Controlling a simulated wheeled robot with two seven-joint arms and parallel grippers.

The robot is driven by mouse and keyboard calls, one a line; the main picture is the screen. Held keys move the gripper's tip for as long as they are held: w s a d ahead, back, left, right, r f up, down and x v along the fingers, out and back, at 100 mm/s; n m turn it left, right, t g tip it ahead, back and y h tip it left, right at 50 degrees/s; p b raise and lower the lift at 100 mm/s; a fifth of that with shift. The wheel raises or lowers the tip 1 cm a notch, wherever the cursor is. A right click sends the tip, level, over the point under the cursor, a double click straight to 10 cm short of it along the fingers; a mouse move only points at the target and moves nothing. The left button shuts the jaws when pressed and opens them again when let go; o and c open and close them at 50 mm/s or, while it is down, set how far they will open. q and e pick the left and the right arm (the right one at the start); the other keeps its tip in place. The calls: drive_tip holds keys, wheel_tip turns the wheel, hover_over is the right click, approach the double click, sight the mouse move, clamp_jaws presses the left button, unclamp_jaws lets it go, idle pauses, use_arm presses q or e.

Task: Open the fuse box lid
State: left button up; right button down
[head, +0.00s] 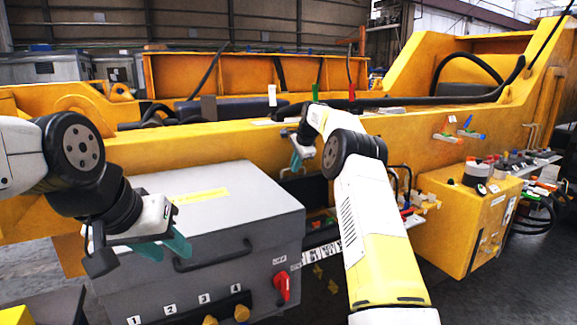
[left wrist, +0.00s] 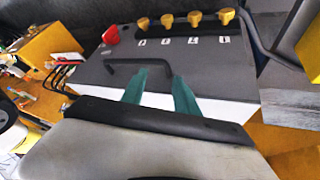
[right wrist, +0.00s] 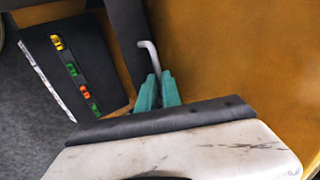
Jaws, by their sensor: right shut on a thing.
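My right gripper (right wrist: 157,88) is shut on a pale bent handle (right wrist: 150,55) beside this panel. In the head view my right gripper (head: 296,160) is behind the grey box, and my forearm partly hides the fuse box (head: 318,222). My left gripper (head: 166,248) is open and empty above the grey box's front; its fingers (left wrist: 160,90) are apart in the left wrist view.
The grey box (head: 230,205) with a black handle (head: 212,257), red switch (head: 281,288) and numbered yellow knobs stands below my left gripper. A yellow cabinet (head: 465,220) stands at right. The yellow casting frame (head: 200,145) runs behind.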

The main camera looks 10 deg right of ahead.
drive_tip(key=shift+w+a+r, duration=0.25)
drive_tip(key=shift+w+r, duration=0.05)
drive_tip(key=shift+r, duration=0.3)
drive_tip(key=c, duration=1.5)
unclamp_jaws()
drive_tip(key=shift+w, duration=0.1)
drive_tip(key=shift+a, duration=0.1)
drive_tip(key=shift+s, duration=0.2)
